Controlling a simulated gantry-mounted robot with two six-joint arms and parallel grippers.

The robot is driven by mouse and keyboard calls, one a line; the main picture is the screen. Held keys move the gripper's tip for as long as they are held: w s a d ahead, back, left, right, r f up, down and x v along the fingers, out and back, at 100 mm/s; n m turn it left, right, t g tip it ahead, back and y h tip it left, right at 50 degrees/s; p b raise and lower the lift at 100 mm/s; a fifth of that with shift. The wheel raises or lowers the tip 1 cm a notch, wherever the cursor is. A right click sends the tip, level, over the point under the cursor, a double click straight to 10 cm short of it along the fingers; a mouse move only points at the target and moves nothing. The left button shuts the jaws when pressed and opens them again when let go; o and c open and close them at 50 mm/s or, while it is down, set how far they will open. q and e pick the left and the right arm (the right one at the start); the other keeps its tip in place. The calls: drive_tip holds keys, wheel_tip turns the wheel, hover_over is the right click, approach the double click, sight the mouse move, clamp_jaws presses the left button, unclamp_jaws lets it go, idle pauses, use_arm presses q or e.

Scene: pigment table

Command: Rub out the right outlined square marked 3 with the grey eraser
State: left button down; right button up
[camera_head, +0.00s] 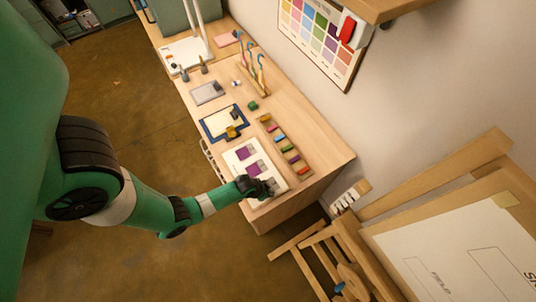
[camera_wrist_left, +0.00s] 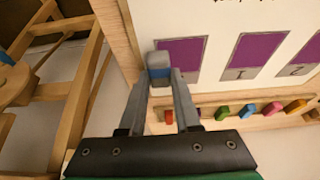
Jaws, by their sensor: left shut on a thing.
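My left gripper (camera_head: 262,189) is at the near right end of a white sheet (camera_head: 233,163) on the table. In the left wrist view the gripper (camera_wrist_left: 160,98) is shut on the grey eraser (camera_wrist_left: 155,57), which has a blue band. The eraser is over the left edge of the sheet there, beside and overlapping the edge of the end purple square (camera_wrist_left: 187,50). I cannot tell whether it touches the paper. That square's mark is not readable. Two more purple squares stand beside it, with 1 and 2 readable by their grey strips. My right gripper is not in view.
A wooden rack of coloured sticks (camera_head: 280,138) lies along the sheet's wall side. A blue-edged board (camera_head: 210,128) and a grey tray (camera_head: 208,93) lie further along the table. A wooden easel (camera_head: 375,225) stands past the table's near end.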

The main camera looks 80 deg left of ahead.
use_arm(q)
drive_tip(key=shift+f+b, duration=0.35)
drive_tip(key=shift+f, duration=0.1)
drive_tip(key=shift+s+a+r, duration=0.1)
drive_tip(key=shift+s+a, duration=0.15)
drive_tip(key=shift+a, duration=0.45)
drive_tip(key=shift+s+a, duration=0.2)
drive_tip(key=shift+a, duration=0.45)
drive_tip(key=shift+s+a, duration=0.25)
drive_tip(key=shift+a, duration=0.4)
drive_tip(key=shift+s+a, duration=0.2)
drive_tip(key=shift+a, duration=0.45)
drive_tip(key=shift+w+d+f, duration=0.1)
drive_tip(key=shift+w+d, duration=0.1)
drive_tip(key=shift+d, duration=0.45)
drive_tip(key=shift+w+d+f, duration=0.1)
drive_tip(key=shift+w+d, duration=0.1)
drive_tip(key=shift+d, duration=0.45)
drive_tip(key=shift+d, duration=0.1)
